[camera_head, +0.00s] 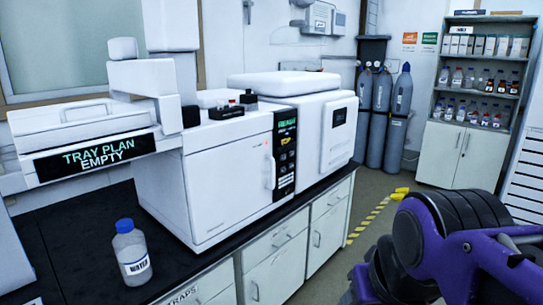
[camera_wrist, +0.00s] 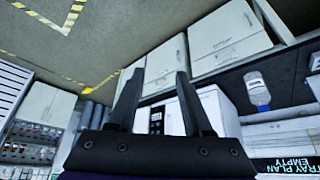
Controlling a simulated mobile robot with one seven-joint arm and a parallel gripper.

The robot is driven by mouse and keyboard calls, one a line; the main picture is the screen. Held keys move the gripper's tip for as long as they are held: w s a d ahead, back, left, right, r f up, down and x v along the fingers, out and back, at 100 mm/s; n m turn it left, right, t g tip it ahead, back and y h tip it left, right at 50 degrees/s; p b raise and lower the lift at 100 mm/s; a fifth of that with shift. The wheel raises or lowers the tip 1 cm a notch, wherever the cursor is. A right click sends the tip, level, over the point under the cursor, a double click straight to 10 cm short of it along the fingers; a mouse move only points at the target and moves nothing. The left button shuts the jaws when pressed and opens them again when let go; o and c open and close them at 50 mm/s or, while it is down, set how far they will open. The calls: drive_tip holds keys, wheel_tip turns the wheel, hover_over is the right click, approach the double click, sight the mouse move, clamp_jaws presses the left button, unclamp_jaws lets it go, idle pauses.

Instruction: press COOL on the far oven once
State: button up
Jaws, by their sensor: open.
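A white oven-like unit (camera_head: 215,175) stands on the dark bench, with a tall black control panel (camera_head: 285,152) on its right edge. The panel has a lit green display and several buttons; their labels are too small to read. Beyond it stands a second white unit (camera_head: 322,133) with a small dark display (camera_head: 339,117). I cannot read a COOL label on either. My gripper (camera_wrist: 158,75) is open and empty in the wrist view, apart from everything. That view looks upside down; a white unit (camera_wrist: 211,108) and a dark panel (camera_wrist: 156,122) show behind the fingers.
A labelled water bottle (camera_head: 131,253) stands on the bench front. A sampler with a "TRAY PLAN EMPTY" display (camera_head: 95,157) is at left. White cabinets (camera_head: 277,265) are below the bench. Gas cylinders (camera_head: 382,112) and a bottle shelf (camera_head: 482,75) stand at the back. Floor before the cabinets is open.

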clamp_jaws()
idle(1.6)
